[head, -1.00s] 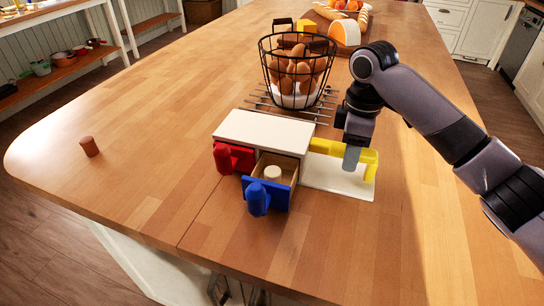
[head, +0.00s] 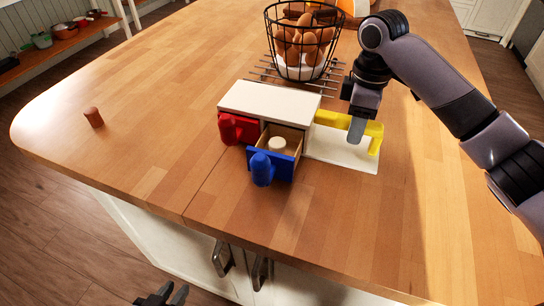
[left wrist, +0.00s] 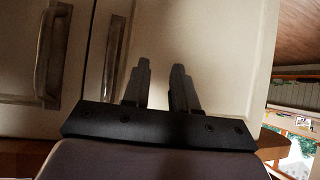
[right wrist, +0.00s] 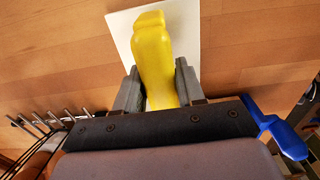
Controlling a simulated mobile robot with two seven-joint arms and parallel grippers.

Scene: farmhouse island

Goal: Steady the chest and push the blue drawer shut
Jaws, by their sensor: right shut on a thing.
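The white-topped chest (head: 268,100) stands on the wooden island. Its blue drawer (head: 282,165) is pulled open, with a blue knob in front and a pale round piece (head: 277,143) inside. The red drawer (head: 238,128) beside it looks shut. A yellow handle (head: 347,122) stands on the chest's white base plate (head: 342,152). My right gripper (head: 357,130) is shut on the yellow handle, which shows between its fingers in the right wrist view (right wrist: 158,75). My left gripper (head: 165,296) is low, below the island's front edge, empty; its fingers (left wrist: 160,85) are apart before a white cabinet door.
A wire basket of brown eggs (head: 300,45) stands on a metal rack (head: 262,72) behind the chest. A small brown cylinder (head: 94,117) stands at the left. Cabinet handles (head: 222,258) stick out below the counter edge.

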